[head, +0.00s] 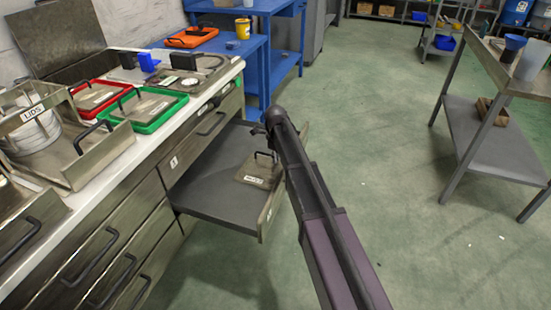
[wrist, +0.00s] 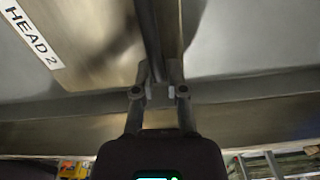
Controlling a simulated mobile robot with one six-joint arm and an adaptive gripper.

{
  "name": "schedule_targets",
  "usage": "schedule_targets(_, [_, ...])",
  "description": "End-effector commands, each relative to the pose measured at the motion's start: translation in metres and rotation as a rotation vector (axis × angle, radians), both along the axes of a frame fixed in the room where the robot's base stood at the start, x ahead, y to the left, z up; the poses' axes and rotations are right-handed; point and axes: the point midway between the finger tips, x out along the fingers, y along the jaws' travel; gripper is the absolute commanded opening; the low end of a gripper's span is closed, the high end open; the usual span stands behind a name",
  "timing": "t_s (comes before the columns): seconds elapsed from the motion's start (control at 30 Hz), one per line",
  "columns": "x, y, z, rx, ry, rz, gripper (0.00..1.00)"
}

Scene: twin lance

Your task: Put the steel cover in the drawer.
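The steel cover (head: 250,170), a flat plate with a black bar handle and a white label, lies flat inside the open drawer (head: 213,188) in the head view. In the wrist view a steel surface with the label HEAD 2 (wrist: 34,36) fills the upper left. My gripper (wrist: 159,90) shows there with its two fingers apart and a gap between the pads. A dark bar (wrist: 149,40) runs beyond the fingertips; whether they touch it cannot be told.
A white worktop left of the drawer carries a red tray (head: 95,95), a green tray (head: 150,108) and a steel holder (head: 105,157). A blue bench (head: 285,62) stands behind and a grey table (head: 490,140) at right. The green floor between is clear.

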Motion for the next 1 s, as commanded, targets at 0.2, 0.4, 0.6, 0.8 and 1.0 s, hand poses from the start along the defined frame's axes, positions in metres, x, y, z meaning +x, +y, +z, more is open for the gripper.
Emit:
schedule_targets(0.2, [0.0,0.0,0.0,0.0,0.0,0.0,0.48])
schedule_targets(0.4, [0.0,0.0,0.0,0.0,0.0,0.0,0.48])
schedule_targets(0.6, [0.0,0.0,0.003,0.0,0.0,0.0,0.48])
schedule_targets(0.8, [0.0,0.0,0.013,0.0,0.0,0.0,0.48])
schedule_targets(1.0, [0.0,0.0,0.028,0.0,0.0,0.0,0.48])
